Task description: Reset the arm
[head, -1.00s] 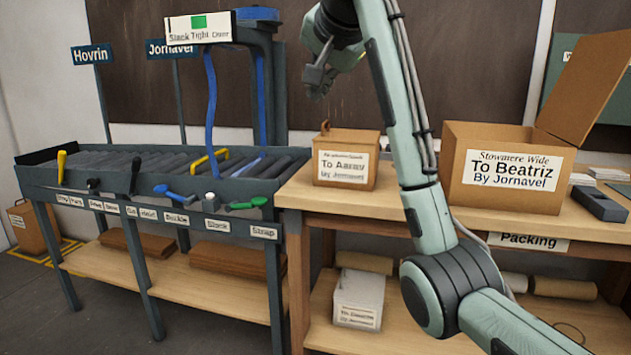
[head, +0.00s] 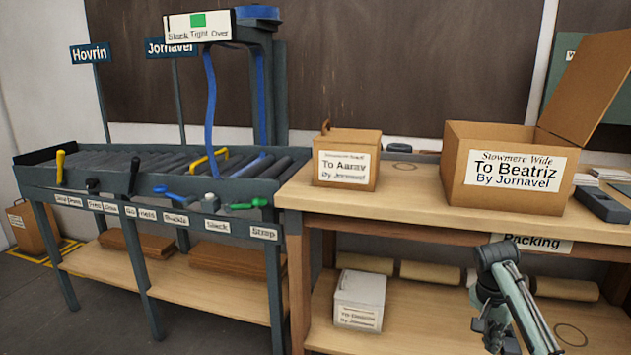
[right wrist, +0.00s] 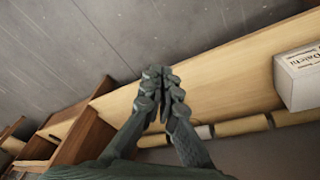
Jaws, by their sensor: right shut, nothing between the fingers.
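My right gripper (head: 497,338) is low at the lower right of the head view, in front of the packing bench's lower shelf. Its arm comes in from the bottom right. In the right wrist view its fingers (right wrist: 160,78) are together and hold nothing. It touches no box that I can see. My left gripper is not in view.
The packing bench (head: 415,205) bears a closed box to Aarav (head: 345,172) and an open box to Beatriz (head: 500,192). A roller conveyor (head: 150,185) with levers is at left.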

